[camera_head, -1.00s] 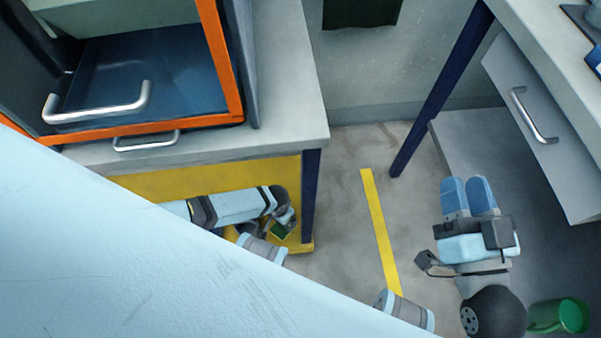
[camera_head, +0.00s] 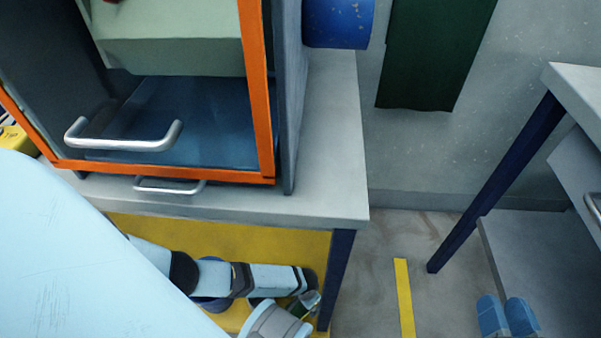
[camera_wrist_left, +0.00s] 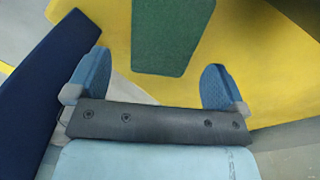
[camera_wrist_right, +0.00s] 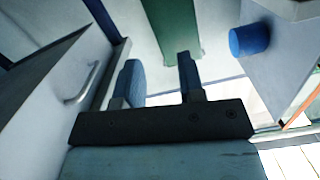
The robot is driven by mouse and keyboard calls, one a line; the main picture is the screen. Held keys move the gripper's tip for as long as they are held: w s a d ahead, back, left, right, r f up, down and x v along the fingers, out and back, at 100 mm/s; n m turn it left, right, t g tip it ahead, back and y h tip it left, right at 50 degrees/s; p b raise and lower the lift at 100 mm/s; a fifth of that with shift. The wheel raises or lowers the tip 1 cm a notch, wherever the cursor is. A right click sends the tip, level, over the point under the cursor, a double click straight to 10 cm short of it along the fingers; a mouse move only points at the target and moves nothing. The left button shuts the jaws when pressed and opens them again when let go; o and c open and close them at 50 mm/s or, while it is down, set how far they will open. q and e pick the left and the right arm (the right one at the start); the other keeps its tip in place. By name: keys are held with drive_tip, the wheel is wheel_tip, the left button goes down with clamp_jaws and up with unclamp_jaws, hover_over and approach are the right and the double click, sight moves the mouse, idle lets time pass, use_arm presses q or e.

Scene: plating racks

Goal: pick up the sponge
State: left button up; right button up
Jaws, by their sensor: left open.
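A flat dark green pad, which looks like the sponge (camera_wrist_left: 172,37), lies on a yellow surface in the left wrist view. My left gripper (camera_wrist_left: 157,82) is open and empty, its two blue fingers wide apart, with the green pad ahead and apart from them. In the head view a small bit of green (camera_head: 301,303) shows by the end of my left arm, low by the table leg; the left fingers cannot be made out there. My right gripper (camera_head: 507,317) is at the bottom right, and in the right wrist view (camera_wrist_right: 160,78) it is open and empty.
A grey table (camera_head: 325,195) with a dark blue leg (camera_head: 337,275) carries an orange-framed cabinet (camera_head: 263,100). A yellow panel (camera_head: 220,237) is below it. A second table (camera_head: 580,85) stands at the right. Bare floor with a yellow stripe (camera_head: 404,300) lies between.

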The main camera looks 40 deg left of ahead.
use_arm(q)
wheel_tip(320, 180, down, 3)
drive_tip(key=shift+f+b, duration=0.1)
drive_tip(key=shift+b, duration=0.7)
drive_tip(key=shift+a+f, duration=0.1)
drive_tip(key=shift+f, duration=0.25)
use_arm(e)
drive_tip(key=shift+w+d+r+n+t+y, duration=0.15)
drive_tip(key=shift+w+d+n+t+y, duration=0.25)
drive_tip(key=shift+w+n, duration=0.5)
use_arm(q)
drive_tip(key=c, duration=1.1)
use_arm(e)
drive_tip(key=shift+s+d, duration=0.1)
use_arm(q)
drive_tip(key=shift+o, duration=0.2)
drive_tip(key=shift+r, duration=0.15)
drive_tip(key=shift+r+p, duration=0.35)
drive_tip(key=shift+r, duration=0.25)
wheel_tip(320, 180, up, 5)
drive_tip(key=p, duration=0.3)
drive_tip(key=shift+f, duration=0.15)
wheel_tip(320, 180, up, 14)
drive_tip(key=p, duration=0.8)
use_arm(e)
wheel_tip(320, 180, up, 8)
drive_tip(key=s+m+t+h, duration=0.1)
drive_tip(key=s+m+t, duration=0.1)
drive_tip(key=m, duration=0.1)
